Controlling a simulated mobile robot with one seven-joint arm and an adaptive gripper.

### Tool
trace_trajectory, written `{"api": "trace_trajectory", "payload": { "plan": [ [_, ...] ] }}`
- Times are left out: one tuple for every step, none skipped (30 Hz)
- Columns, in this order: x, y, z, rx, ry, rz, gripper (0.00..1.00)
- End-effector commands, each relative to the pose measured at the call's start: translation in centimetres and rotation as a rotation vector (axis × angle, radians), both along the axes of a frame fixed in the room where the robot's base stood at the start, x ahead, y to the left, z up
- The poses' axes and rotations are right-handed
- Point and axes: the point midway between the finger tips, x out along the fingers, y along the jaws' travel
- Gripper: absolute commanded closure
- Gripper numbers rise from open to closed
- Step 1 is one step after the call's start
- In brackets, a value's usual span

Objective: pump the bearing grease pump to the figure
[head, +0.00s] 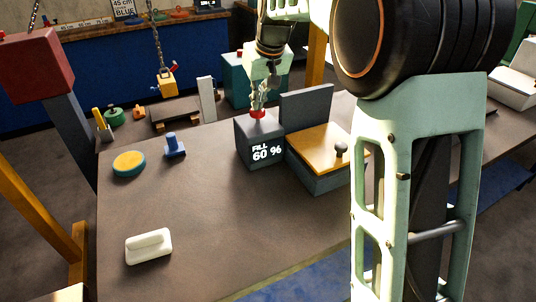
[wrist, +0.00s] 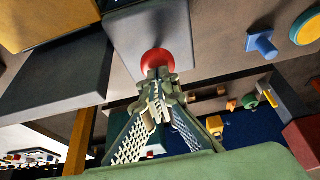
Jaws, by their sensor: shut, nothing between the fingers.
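The grease pump is a dark grey box (head: 255,146) in the middle of the bench, with a display (head: 266,151) on its front reading "FILL 60 %". A red button (head: 257,115) sits on its top; it also shows in the wrist view (wrist: 158,57). My gripper (head: 258,101) is shut and empty, pointing down right at the red button. In the wrist view, my fingertips (wrist: 158,76) overlap the button's lower edge. I cannot tell whether they press on it or sit just above it.
A blue knobbed block (head: 174,146), a yellow-topped disc (head: 129,163) and a white handled block (head: 149,246) lie left. The bench front is clear.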

Motion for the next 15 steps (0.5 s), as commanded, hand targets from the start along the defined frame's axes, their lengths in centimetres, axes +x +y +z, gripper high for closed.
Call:
{"api": "trace_trajectory", "payload": {
  "plan": [
    [-0.2,0.0,-0.5,-0.003,0.011,0.001,1.00],
    [-0.2,0.0,-0.4,-0.003,0.011,0.001,1.00],
    [-0.2,0.0,-0.4,-0.003,0.012,0.001,1.00],
    [-0.2,0.0,-0.3,-0.003,0.012,0.001,1.00],
    [-0.2,0.0,-0.2,-0.003,0.012,0.001,1.00],
    [-0.2,0.0,0.0,-0.003,0.012,0.001,1.00],
    [-0.2,0.0,0.2,-0.003,0.012,0.001,1.00],
    [-0.2,0.0,0.4,-0.003,0.012,0.001,1.00],
    [-0.2,0.0,0.7,-0.003,0.012,0.001,1.00],
    [-0.2,0.0,0.9,-0.003,0.012,0.001,1.00],
    [-0.2,0.0,1.1,-0.002,0.012,0.001,1.00],
    [-0.2,0.0,1.4,-0.002,0.012,0.001,1.00],
    [-0.2,0.0,1.7,-0.003,0.012,0.001,1.00],
    [-0.2,0.0,1.9,-0.003,0.012,0.001,1.00],
    [-0.2,0.0,2.2,-0.003,0.012,0.001,1.00]
  ]
}}
